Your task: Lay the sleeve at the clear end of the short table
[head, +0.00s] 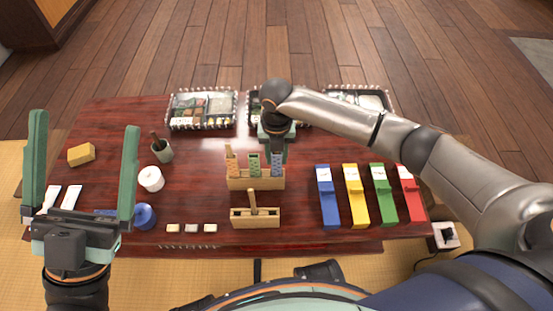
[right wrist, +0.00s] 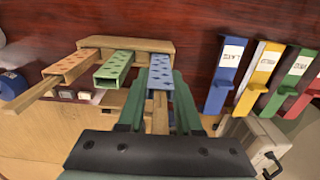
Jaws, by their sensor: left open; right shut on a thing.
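My right gripper (head: 279,145) comes down from behind onto the blue one. In the right wrist view the blue sleeve (right wrist: 161,75) lies between the fingers, which are shut on it; its lower end still appears at the rack (right wrist: 150,45). My left gripper (head: 82,175) is open and empty above the table's left end.
Blue, yellow (head: 356,195), green and red holders stand at the right. A second wooden stand (head: 255,217) is in front. A cup (head: 161,150), white pot (head: 150,178) and yellow block (head: 81,154) are left.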

